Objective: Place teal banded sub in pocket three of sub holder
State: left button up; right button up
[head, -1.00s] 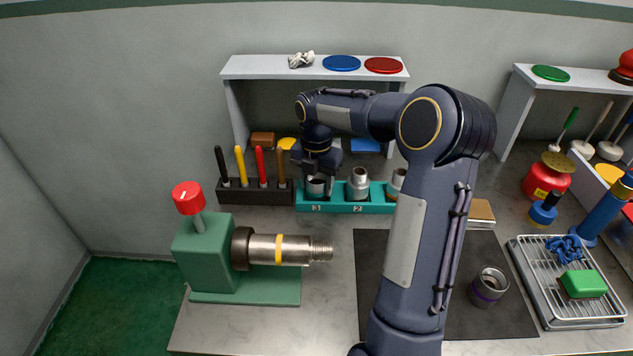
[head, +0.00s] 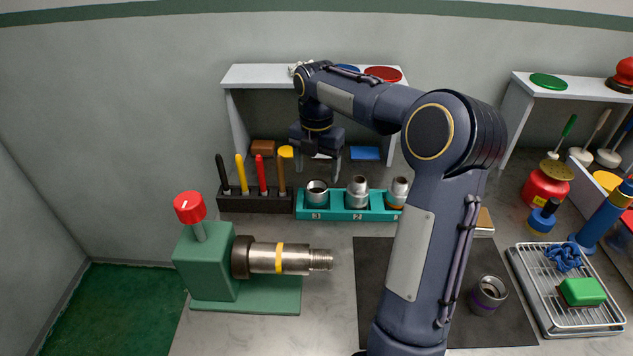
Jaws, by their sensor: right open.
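The teal sub holder (head: 336,215) stands at the back of the bench, with pocket numbers on its front face. A stepped metal sub (head: 357,191) stands in pocket two, and another metal sub (head: 399,189) stands at the right end, partly behind my arm. My right gripper (head: 320,172) is open and empty above and slightly behind pocket three, apart from the sub. My left gripper is not in view.
A green vise (head: 206,262) holds a yellow-banded pipe (head: 278,258) at the front left. A dark rack (head: 256,201) of coloured markers stands left of the holder. A purple-banded sub (head: 487,294) stands on the dark mat (head: 460,320). A shelf (head: 250,75) overhangs behind the gripper.

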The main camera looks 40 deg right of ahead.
jog(key=shift+r, duration=2.3)
